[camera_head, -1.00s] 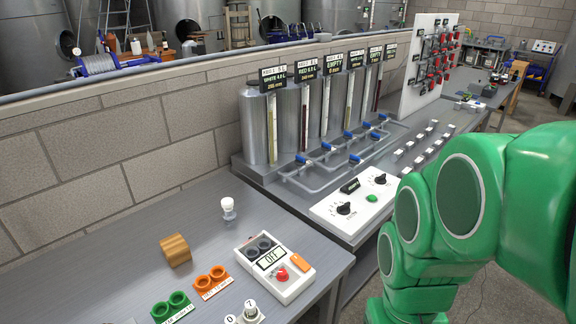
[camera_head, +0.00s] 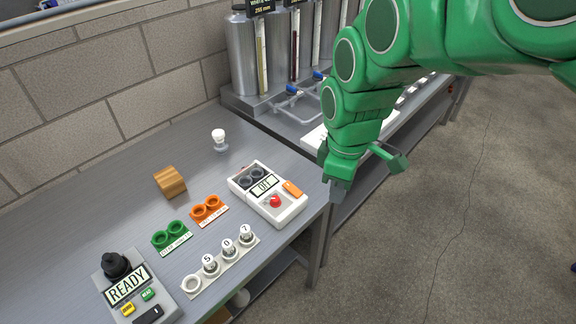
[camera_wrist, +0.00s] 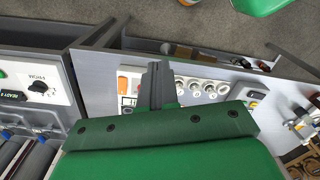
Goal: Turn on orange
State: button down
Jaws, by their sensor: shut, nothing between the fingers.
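A white box (camera_head: 249,196) on the grey bench has a display reading OFF (camera_head: 264,186), an orange switch (camera_head: 292,188), a red knob (camera_head: 275,201) and two dark round sockets (camera_head: 252,177). The orange switch also shows in the wrist view (camera_wrist: 123,84), just left of my fingers. My gripper (camera_head: 338,190) is shut and empty, fingers pointing down, to the right of the box near the bench's right edge. It is apart from the switch in the head view. In the wrist view my gripper (camera_wrist: 158,72) hides part of the box.
An orange double-ring holder (camera_head: 208,210), a green one (camera_head: 171,237) and a rack of numbered caps (camera_head: 221,264) stand left of and in front of the box. A READY device (camera_head: 128,287), wooden block (camera_head: 170,181) and white-topped stopper (camera_head: 219,140) are further left. Steel tanks (camera_head: 240,60) stand behind.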

jog(key=w+a+f+n, duration=0.1)
jog(key=w+a+n, duration=0.3)
jog(key=w+n, duration=0.4)
jog(key=n+t+y, duration=0.1)
jog(key=n+t, duration=0.1)
jog(key=n, duration=0.4)
send_over(287, 184)
jog(key=s+d, duration=0.2)
notch_tip(287, 184, down, 4)
jog(key=shift+w+r, duration=0.1)
jog(key=shift+r, duration=0.05)
jog(key=f, duration=0.4)
jog(key=w+a+f, duration=0.1)
jog(key=f, duration=0.8)
jog(key=shift+w+a+f, duration=0.2)
jog(key=shift+a+f, duration=0.05)
jog(key=shift+f, duration=0.2)
jog(key=shift+f, duration=0.1)
